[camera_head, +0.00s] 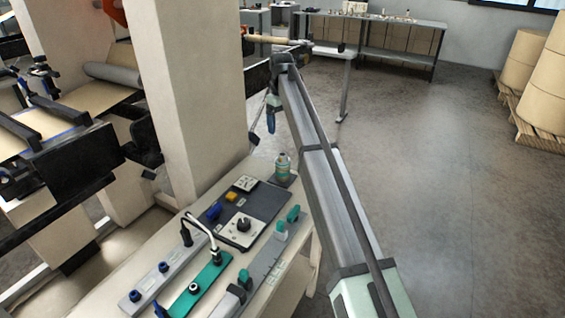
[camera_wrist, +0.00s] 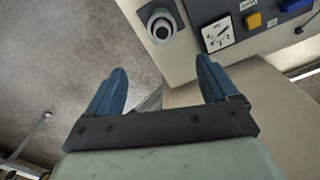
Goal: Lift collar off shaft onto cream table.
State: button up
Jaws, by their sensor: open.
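My gripper (camera_head: 270,122) hangs with its blue fingers pointing down, beside the cream pillar and above the back end of the console. In the wrist view its two fingers (camera_wrist: 160,68) are spread apart with nothing between them. A tan horizontal shaft (camera_head: 277,40) sticks out to the right behind the pillar, beyond and above my gripper. A dark part (camera_head: 247,36) sits at its left end; I cannot tell whether this is the collar. A pale table top (camera_head: 330,51) on a thin leg stands near the shaft's right end. The shaft does not show in the wrist view.
The cream pillar (camera_head: 190,80) stands close left of my gripper. Open floor (camera_head: 430,180) lies right.

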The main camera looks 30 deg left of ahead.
aim_at(282, 154)
notch_tip(282, 154, down, 9)
jog(key=shift+d+r, duration=0.1)
jog(key=shift+r, duration=0.1)
jog(key=shift+s+d+f, duration=0.1)
jog(key=shift+s+f, duration=0.1)
jog(key=shift+f, duration=1.1)
jog(key=shift+s+d+f, duration=0.1)
jog(key=shift+s+f, duration=0.1)
jog(key=shift+f, duration=1.1)
jog(key=c, duration=1.1)
